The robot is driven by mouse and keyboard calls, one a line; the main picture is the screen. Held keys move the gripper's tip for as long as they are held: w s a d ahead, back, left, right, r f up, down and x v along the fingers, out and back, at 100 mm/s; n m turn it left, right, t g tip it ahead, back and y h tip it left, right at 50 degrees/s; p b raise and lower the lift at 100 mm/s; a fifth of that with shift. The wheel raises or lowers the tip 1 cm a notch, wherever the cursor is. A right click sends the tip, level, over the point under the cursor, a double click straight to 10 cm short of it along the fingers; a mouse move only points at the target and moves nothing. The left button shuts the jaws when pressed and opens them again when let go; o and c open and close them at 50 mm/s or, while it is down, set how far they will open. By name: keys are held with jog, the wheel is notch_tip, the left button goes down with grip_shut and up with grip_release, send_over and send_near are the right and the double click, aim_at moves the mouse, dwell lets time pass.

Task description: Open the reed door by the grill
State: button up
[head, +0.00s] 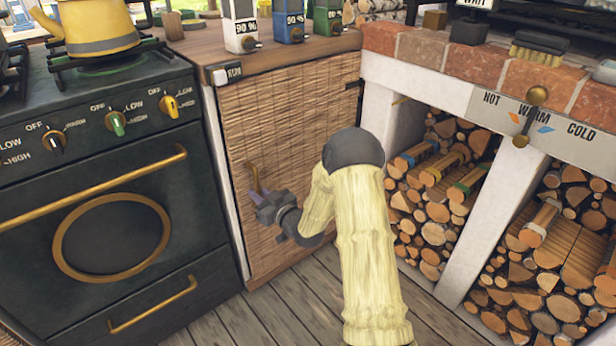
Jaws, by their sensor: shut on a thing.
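The reed door (300,130) is a woven tan panel in a wooden frame, below the wooden counter and between the stove and the brick grill. A small brass handle (254,176) stands near its left edge. My gripper (258,198) is shut on this handle, at the lower left of the door. The gripper hides the lower part of the handle, and my arm covers the door's lower right. The door looks closed or nearly so; I cannot tell whether a small gap is open at its left edge.
The dark stove (110,200) with brass rails stands close on the left, a yellow kettle (98,28) on top. Log cubbies (440,190) with white posts are on the right. Small dispensers (288,22) stand on the counter (205,52). Plank floor (285,310) is free in front.

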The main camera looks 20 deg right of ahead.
jog(key=s, duration=0.1)
jog(key=s+d, duration=0.1)
jog(key=s, duration=0.1)
jog(key=shift+d+n+y, duration=0.25)
jog(key=shift+n+y, duration=0.05)
jog(key=shift+y, duration=0.1)
jog(key=shift+g+y, duration=0.3)
jog(key=shift+v, duration=2.05)
jog(key=shift+d, duration=0.2)
jog(key=shift+s+d+n+y, duration=0.15)
jog(key=shift+s+d+n, duration=0.1)
jog(key=shift+s+d, duration=0.45)
jog(key=shift+s+d+n+y, duration=0.2)
jog(key=shift+s+d, duration=0.3)
jog(key=shift+s, duration=0.35)
jog(key=shift+d, duration=0.1)
jog(key=shift+s+d+n+g+y+p, duration=0.3)
jog(key=shift+s+d+g+y, duration=0.1)
jog(key=shift+s+d, duration=1)
jog(key=shift+s+a, duration=0.1)
